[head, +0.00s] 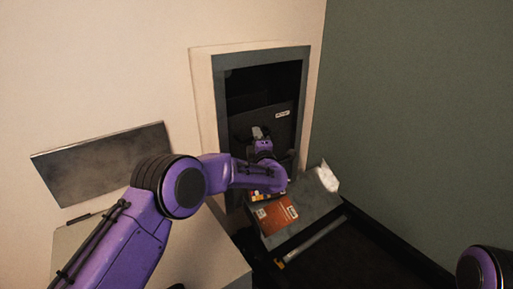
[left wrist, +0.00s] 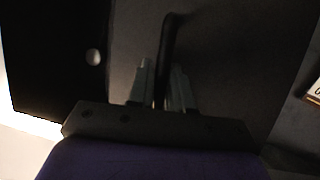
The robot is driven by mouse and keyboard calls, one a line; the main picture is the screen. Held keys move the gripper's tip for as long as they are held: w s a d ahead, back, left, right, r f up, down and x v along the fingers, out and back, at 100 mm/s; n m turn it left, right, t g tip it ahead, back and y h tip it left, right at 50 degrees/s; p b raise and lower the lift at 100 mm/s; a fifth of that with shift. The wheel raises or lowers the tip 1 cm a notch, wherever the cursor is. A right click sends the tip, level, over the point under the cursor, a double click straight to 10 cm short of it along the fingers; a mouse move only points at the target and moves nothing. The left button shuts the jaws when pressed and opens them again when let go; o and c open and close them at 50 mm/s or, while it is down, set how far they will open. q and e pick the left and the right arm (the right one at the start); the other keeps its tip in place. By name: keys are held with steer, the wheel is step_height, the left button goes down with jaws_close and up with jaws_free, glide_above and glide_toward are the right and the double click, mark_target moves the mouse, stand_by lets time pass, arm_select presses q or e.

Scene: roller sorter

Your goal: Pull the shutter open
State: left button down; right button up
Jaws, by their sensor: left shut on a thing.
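The shutter (head: 285,130) is a dark grey panel with a small white label, set in a grey-framed wall opening. A black gap shows above it. My left gripper (head: 259,133) reaches to the panel's front, and my wrist hides part of its lower area. In the left wrist view, the two grey fingers of my left gripper (left wrist: 163,88) are closed on a dark upright bar, the shutter's handle (left wrist: 168,40). The panel (left wrist: 225,60) lies behind it. My right gripper is out of view; only a part of my right arm shows at the lower right.
Below the opening, a grey ledge (head: 318,207) holds an orange-brown packet (head: 275,214), a smaller colourful item and a white crumpled item (head: 327,178). A grey metal plate (head: 105,160) is on the left wall. A green wall (head: 420,110) bounds the right.

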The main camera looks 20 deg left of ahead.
arm_select(q)
step_height(320, 180, up, 8)
steer(key=p, duration=0.2)
steer(key=shift+f+p, duration=0.15)
steer(key=shift+p, duration=0.15)
steer(key=shift+r, duration=0.25)
steer(key=c, duration=1.1)
jaws_free()
steer(key=shift+f, duration=0.15)
steer(key=v, duration=1)
steer(key=shift+s+d+b, duration=0.15)
steer(key=shift+s+b, duration=0.1)
steer(key=shift+b, duration=0.1)
